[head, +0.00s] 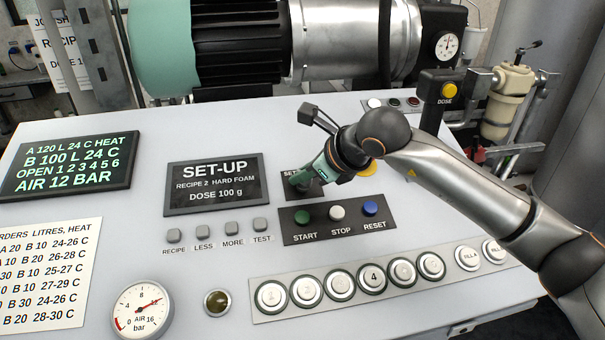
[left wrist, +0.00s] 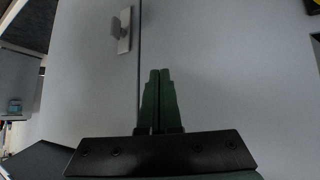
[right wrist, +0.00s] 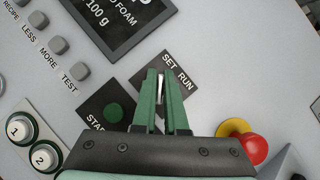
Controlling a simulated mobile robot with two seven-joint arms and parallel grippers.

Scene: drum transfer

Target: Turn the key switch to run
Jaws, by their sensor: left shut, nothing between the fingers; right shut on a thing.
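The key switch plate (right wrist: 189,76), marked SET and RUN, lies under my right gripper (right wrist: 161,75) in the right wrist view. A thin light key (right wrist: 161,88) stands between the right fingers, which are shut on it. In the head view the right gripper (head: 302,181) covers most of the plate (head: 287,174), and the key is hidden there. Whether the key points to SET or RUN is hard to tell. My left gripper (left wrist: 159,75) is shut and empty, facing a plain grey panel in the left wrist view.
Below the switch is a plate with START (head: 303,217), STOP and RESET buttons. A red and yellow button (right wrist: 251,148) sits close to the right gripper. The SET-UP display (head: 213,184) stands to the left. Numbered buttons (head: 373,278) line the front.

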